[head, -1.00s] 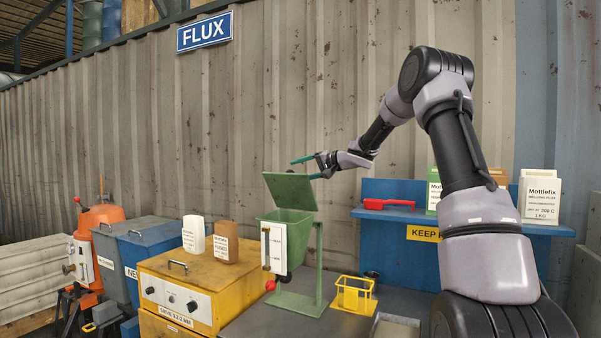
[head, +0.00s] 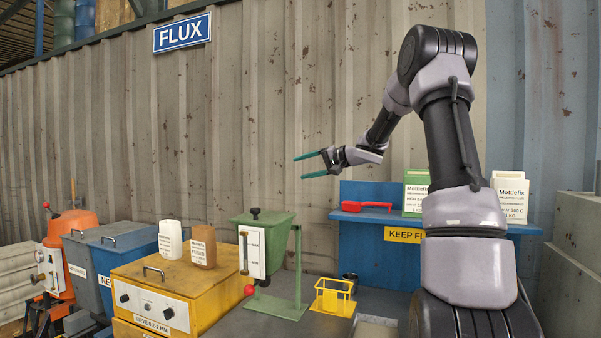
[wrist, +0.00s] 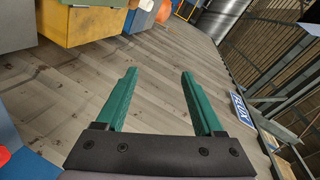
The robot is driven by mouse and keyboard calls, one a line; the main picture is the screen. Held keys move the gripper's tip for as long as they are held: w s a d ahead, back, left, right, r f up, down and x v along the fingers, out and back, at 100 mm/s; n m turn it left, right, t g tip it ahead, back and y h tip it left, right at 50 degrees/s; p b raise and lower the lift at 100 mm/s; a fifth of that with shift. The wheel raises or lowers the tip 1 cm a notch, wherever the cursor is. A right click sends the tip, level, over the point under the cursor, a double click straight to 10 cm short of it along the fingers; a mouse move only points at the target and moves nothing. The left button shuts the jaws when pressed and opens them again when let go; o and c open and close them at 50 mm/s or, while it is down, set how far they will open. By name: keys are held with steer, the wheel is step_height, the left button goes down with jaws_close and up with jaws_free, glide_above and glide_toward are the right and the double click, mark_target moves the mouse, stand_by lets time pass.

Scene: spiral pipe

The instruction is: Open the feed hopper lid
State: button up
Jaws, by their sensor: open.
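The green feed hopper (head: 272,240) stands on a green stand on the dark bench, with a white gauge plate and a red knob on its front. Its green lid (head: 275,219) lies flat over the top, with a black knob (head: 255,211) on it. My gripper (head: 303,167) is open and empty, in the air above and to the right of the lid, apart from it. In the wrist view the teal fingers (wrist: 159,72) are spread with nothing between them. I cannot make out the hopper in that view.
A yellow sieve box (head: 190,285) with two bottles on it stands left of the hopper. A yellow holder (head: 333,298) is to the right. A blue shelf (head: 375,225) carries a red tool and containers. The corrugated wall (head: 270,100) is behind.

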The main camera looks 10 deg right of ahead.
step_height(320, 180, up, 8)
steer(key=s+m+t+h, duration=0.1)
steer(key=s+t+h, duration=0.1)
steer(key=t+h, duration=0.3)
steer(key=s+d+r+m+h, duration=0.2)
steer(key=s+d+h, duration=0.4)
steer(key=s, duration=0.5)
steer(key=s+a+f+n+g+y, duration=0.1)
steer(key=s+a+f+g, duration=0.15)
steer(key=s+f, duration=0.45)
steer(key=s+a+f+n+g, duration=0.1)
steer(key=s+a+f+g, duration=0.15)
steer(key=s, duration=0.95)
steer(key=s+a+f+n+g+y, duration=0.1)
steer(key=s+a+f+g, duration=0.2)
steer(key=s, duration=0.6)
steer(key=w+d+f+n+t+h, duration=0.1)
steer(key=w+d, duration=0.1)
steer(key=w, duration=0.4)
steer(key=w+d+f+t+h, duration=0.2)
steer(key=w+d, duration=0.1)
steer(key=w, duration=0.3)
steer(key=n+t+y, duration=0.4)
steer(key=n+y, duration=0.7)
steer(key=y, duration=0.1)
glide_toward(259, 209)
steer(key=x, duration=1)
